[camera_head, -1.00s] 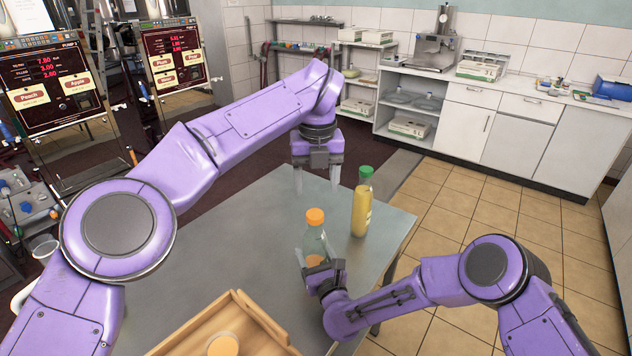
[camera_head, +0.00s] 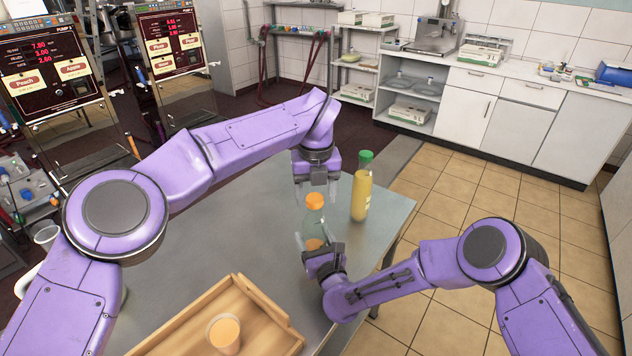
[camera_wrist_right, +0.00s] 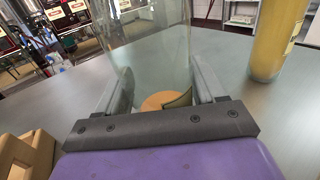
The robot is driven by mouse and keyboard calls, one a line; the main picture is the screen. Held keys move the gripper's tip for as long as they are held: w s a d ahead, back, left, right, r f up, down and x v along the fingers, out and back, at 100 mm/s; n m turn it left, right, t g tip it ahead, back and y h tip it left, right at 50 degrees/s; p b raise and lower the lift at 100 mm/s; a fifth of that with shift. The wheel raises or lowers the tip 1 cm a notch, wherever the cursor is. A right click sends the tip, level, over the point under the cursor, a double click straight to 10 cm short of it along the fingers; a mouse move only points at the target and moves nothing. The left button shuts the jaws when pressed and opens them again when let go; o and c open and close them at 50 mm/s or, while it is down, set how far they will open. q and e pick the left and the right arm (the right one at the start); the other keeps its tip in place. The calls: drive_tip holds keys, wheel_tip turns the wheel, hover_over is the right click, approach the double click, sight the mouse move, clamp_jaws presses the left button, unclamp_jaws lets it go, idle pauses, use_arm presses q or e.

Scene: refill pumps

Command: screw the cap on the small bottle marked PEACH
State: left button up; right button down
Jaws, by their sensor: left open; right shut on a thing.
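A small clear bottle (camera_head: 315,222) stands upright on the table with an orange cap (camera_head: 314,200) at its top; whether the cap is threaded tight cannot be told. The bottle's label is not readable. My right gripper (camera_head: 316,243) is shut around the bottle's lower body. In the right wrist view the clear bottle (camera_wrist_right: 145,45) fills the space between the fingers, with an orange patch (camera_wrist_right: 165,100) low on it. My left gripper (camera_head: 316,196) is open, pointing down, its two fingers at the cap's height on either side; contact with the cap cannot be told.
A taller bottle of yellow liquid with a green cap (camera_head: 361,192) stands close behind to the right. A wooden tray (camera_head: 262,305) with a cup of orange drink (camera_head: 225,333) is at the front of the grey table (camera_head: 190,262). Pump panels (camera_head: 52,75) stand at the left.

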use_arm(q)
drive_tip(key=shift+f, duration=0.1)
use_arm(e)
drive_tip(key=shift+s+f, duration=0.15)
drive_tip(key=shift+f, duration=0.15)
use_arm(q)
drive_tip(key=c, duration=1.1)
drive_tip(key=shift+c, duration=0.2)
drive_tip(key=o, duration=1.3)
drive_tip(key=shift+c, duration=0.2)
use_arm(e)
drive_tip(key=shift+c, duration=0.2)
unclamp_jaws()
use_arm(q)
wheel_tip(320, 180, up, 12)
drive_tip(key=shift+s, duration=0.3)
use_arm(e)
drive_tip(key=shift+w, duration=0.25)
